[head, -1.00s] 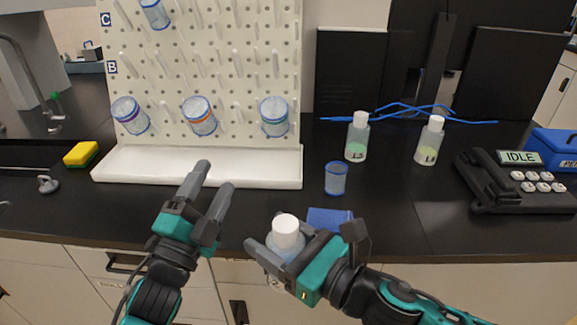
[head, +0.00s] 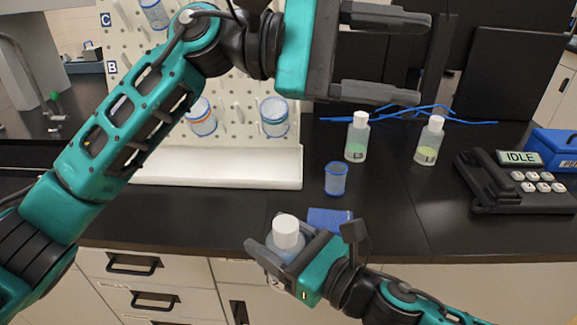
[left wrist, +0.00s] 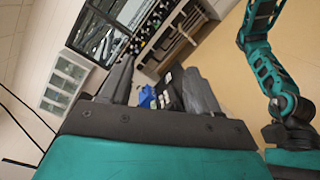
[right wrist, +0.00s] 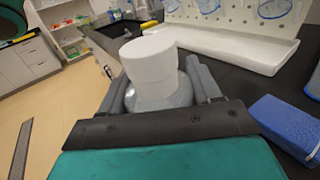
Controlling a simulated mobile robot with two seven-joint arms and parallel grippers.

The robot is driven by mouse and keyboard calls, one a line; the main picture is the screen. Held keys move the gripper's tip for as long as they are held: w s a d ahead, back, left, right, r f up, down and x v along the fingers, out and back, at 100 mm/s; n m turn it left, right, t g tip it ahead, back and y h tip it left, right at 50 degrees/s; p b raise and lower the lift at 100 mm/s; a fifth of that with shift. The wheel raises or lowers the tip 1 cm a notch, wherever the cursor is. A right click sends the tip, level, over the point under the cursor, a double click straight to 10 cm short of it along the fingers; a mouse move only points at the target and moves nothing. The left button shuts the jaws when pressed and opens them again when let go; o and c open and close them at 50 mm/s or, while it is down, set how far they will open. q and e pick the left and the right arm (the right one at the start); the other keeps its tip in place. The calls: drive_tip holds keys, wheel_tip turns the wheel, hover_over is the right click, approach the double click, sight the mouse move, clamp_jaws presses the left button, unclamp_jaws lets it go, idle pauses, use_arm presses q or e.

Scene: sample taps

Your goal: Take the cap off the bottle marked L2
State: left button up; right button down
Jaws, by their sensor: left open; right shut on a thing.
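A clear bottle (head: 278,248) with a white cap (head: 286,231) stands upright in my right gripper (head: 273,258), at the counter's front edge. The right gripper is shut on its body, below the cap. The right wrist view shows the white cap (right wrist: 151,68) on top of the bottle (right wrist: 160,98); its label cannot be read. My left gripper (head: 400,57) is open and empty, raised high, far above the capped bottle. Two other capped bottles stand at the back, one marked L3 (head: 357,143) and one whose label (head: 429,147) is hard to read.
A blue-rimmed cup (head: 335,179) and a blue block (head: 329,219) are on the dark counter near the held bottle. A pegboard with cups and a white tray (head: 220,164) stand behind. A phone-like device reading IDLE (head: 518,180) is at right.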

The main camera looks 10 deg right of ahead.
use_arm(q)
wheel_tip(320, 180, down, 5)
drive_tip(key=s+m+t+y, duration=0.2)
drive_tip(key=m+y, duration=0.4)
drive_tip(key=m+t+y, duration=0.5)
drive_tip(key=m+y, duration=0.2)
drive_tip(key=y, duration=0.3)
hover_over(288, 222)
drive_tip(key=f, duration=0.8)
drive_tip(key=shift+s+d+f, duration=0.15)
drive_tip(key=shift+d+f, duration=0.05)
drive_tip(key=shift+f, duration=0.1)
drive_tip(key=shift+a+f, duration=0.2)
drive_tip(key=shift+f, duration=0.05)
wheel_tip(288, 222, down, 8)
drive_tip(key=shift+r, duration=0.25)
